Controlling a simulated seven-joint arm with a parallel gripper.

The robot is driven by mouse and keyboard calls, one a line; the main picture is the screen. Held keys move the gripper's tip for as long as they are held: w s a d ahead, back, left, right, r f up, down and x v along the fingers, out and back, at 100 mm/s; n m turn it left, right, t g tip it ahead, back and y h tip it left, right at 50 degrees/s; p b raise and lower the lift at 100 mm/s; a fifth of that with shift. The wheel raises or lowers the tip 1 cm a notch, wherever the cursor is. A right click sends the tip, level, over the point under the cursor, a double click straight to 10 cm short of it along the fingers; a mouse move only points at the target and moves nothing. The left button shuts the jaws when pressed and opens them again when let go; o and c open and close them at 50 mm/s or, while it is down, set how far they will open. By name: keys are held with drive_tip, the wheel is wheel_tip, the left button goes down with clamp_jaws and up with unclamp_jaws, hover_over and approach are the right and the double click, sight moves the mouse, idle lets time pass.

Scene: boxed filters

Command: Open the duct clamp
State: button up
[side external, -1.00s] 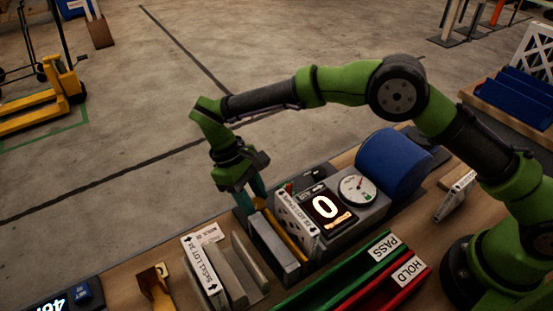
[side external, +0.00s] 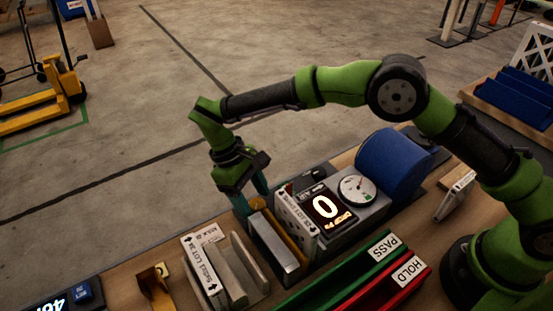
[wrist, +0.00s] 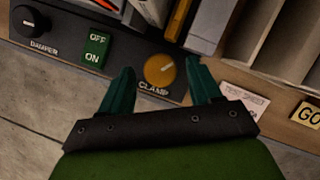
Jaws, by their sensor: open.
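The round yellow CLAMP knob (wrist: 160,70) is on the dark front panel in the wrist view. My gripper (wrist: 160,68) is open, with one teal finger on each side of the knob. Gaps show between knob and fingers, and I cannot tell whether either touches it. In the side view my gripper (side external: 251,196) is low over the fixture's end. A white boxed filter (side external: 296,222) stands upright in the fixture, beside a yellow strip and a grey block (side external: 274,246).
The panel also has a DAMPER knob (wrist: 29,20) and a green OFF/ON switch (wrist: 95,48). Green PASS (side external: 345,266) and red HOLD (side external: 385,290) trays lie in front. More filters stand in a rack (side external: 243,262).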

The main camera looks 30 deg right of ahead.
drive_tip(key=m, duration=0.1)
drive_tip(key=m+y, duration=0.1)
drive_tip(key=m, duration=0.1)
drive_tip(key=m+y, duration=0.1)
drive_tip(key=m, duration=0.1)
drive_tip(key=shift+w+d+g, duration=0.1)
drive_tip(key=shift+d+g, duration=0.2)
drive_tip(key=shift+g, duration=0.1)
drive_tip(key=m+y, duration=0.1)
drive_tip(key=m, duration=0.2)
drive_tip(key=m+y, duration=0.1)
drive_tip(key=m, duration=0.1)
drive_tip(key=shift+d+r+m+t, duration=0.2)
drive_tip(key=shift+m+t, duration=0.1)
drive_tip(key=shift+m, duration=0.1)
drive_tip(key=v, duration=1.6)
drive_tip(key=s+d+r+n+t, duration=0.1)
drive_tip(key=s+d+r+t, duration=0.1)
drive_tip(key=s+d+t, duration=0.2)
drive_tip(key=s+d+r+n+t, duration=0.1)
drive_tip(key=s+d+r+t, duration=0.2)
drive_tip(key=s+d, duration=0.8)
drive_tip(key=shift+d+t, duration=0.5)
drive_tip(key=shift+d, duration=0.75)
